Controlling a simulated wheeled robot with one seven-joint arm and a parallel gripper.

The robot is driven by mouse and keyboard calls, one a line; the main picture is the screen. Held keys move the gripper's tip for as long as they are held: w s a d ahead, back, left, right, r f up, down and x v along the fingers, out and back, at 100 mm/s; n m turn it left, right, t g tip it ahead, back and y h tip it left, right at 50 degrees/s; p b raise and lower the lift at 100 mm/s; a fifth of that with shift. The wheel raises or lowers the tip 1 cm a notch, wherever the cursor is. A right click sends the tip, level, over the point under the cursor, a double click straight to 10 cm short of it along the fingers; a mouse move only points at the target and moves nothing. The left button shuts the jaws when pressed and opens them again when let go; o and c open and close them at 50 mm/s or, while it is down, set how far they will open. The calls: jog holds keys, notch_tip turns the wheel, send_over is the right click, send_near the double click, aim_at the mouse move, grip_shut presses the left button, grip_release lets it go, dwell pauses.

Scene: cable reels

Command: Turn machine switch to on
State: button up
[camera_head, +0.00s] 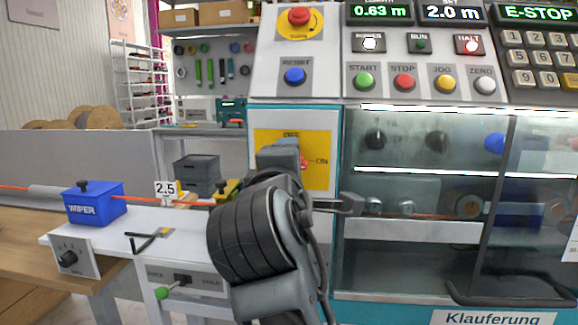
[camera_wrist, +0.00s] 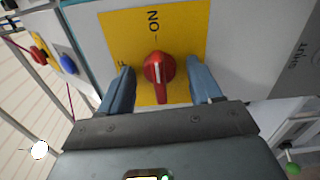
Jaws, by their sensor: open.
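The machine switch is a red rotary knob (camera_wrist: 158,68) on a yellow plate (camera_wrist: 185,25) with an ON mark. In the wrist view its long grip lies roughly in line with the ON mark, which is at the top. My gripper (camera_wrist: 162,88) is open, with one blue-grey finger on each side of the knob and a visible gap to both. In the head view my gripper (camera_head: 285,158) is in front of the yellow plate (camera_head: 315,140) and hides most of the knob. Only a bit of red shows beside ON.
Above the plate are a blue RESET button (camera_head: 294,76) and a red emergency button (camera_head: 299,16). A display (camera_head: 538,13) reads E-STOP. To the right is a glazed cabinet (camera_head: 440,250) with a dark handle. A blue WIPER box (camera_head: 95,205) stands on the bench at left.

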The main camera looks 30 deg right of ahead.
jog(key=shift+a, duration=0.1)
jog(key=p+v, duration=0.2)
jog(key=v, duration=0.5)
jog(key=shift+s+a, duration=0.2)
jog(key=shift+s, duration=0.15)
dwell(0.4)
jog(key=shift+f, duration=0.1)
dwell(0.4)
jog(key=s+f+t+y, duration=0.1)
jog(key=s+f+y, duration=0.45)
jog(key=f, duration=0.65)
jog(key=s+f+y, duration=0.4)
jog(key=s+f, duration=0.3)
jog(key=f, duration=0.4)
jog(key=s+d+f+m+y, duration=0.1)
jog(key=s+m, duration=1)
jog(key=s, duration=1.3)
jog(key=shift+s+d+f+m+g, duration=0.3)
jog(key=shift+d+g, duration=0.1)
jog(key=shift+d, duration=0.35)
